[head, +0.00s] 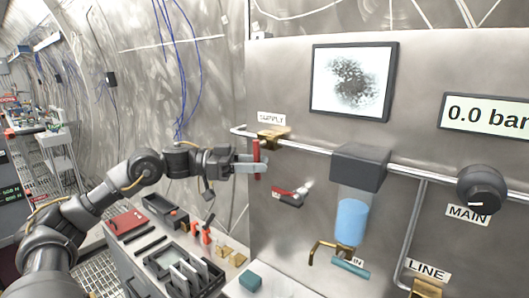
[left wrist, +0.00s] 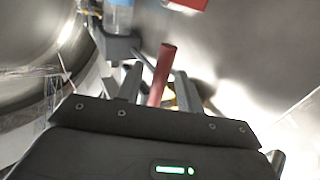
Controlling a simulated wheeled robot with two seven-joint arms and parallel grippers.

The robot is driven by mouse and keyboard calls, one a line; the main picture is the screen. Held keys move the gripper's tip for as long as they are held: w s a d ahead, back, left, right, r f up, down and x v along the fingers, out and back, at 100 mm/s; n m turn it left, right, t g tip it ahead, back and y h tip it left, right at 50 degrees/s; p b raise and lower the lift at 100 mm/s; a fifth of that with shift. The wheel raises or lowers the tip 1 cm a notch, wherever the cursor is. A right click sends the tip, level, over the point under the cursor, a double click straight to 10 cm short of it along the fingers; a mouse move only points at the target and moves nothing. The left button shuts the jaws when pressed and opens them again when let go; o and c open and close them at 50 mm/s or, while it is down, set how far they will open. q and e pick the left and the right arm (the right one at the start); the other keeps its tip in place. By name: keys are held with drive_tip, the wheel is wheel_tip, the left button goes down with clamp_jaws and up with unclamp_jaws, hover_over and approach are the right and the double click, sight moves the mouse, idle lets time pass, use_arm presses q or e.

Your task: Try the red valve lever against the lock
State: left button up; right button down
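The red valve lever (head: 256,160) stands upright at the brass valve (head: 271,139) under the SUPPLY label on the steel panel. My left gripper (head: 250,163) is at the lever, its fingers reaching in from the left. In the left wrist view the lever (left wrist: 162,72) rises between the two grey fingers of the gripper (left wrist: 157,88), with what looks like a gap on each side, so the gripper looks open around it. A red-and-dark fitting (head: 288,196) sits on the panel below the valve; I cannot tell whether it is the lock. My right gripper is out of view.
A pipe runs right from the valve to a grey housing with a blue-filled bowl (head: 351,221) and a MAIN knob (head: 482,188). The gauge display (head: 489,114) reads 0.0 bar. A bench (head: 134,256) with trays and tools lies below my left arm.

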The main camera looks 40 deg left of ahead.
use_arm(q)
drive_tip(key=shift+p+x, duration=0.55)
drive_tip(key=shift+x, duration=0.6)
clamp_jaws()
drive_tip(key=shift+d+n+h+b, duration=0.2)
drive_tip(key=shift+n+h+b, duration=0.2)
drive_tip(key=shift+b, duration=0.2)
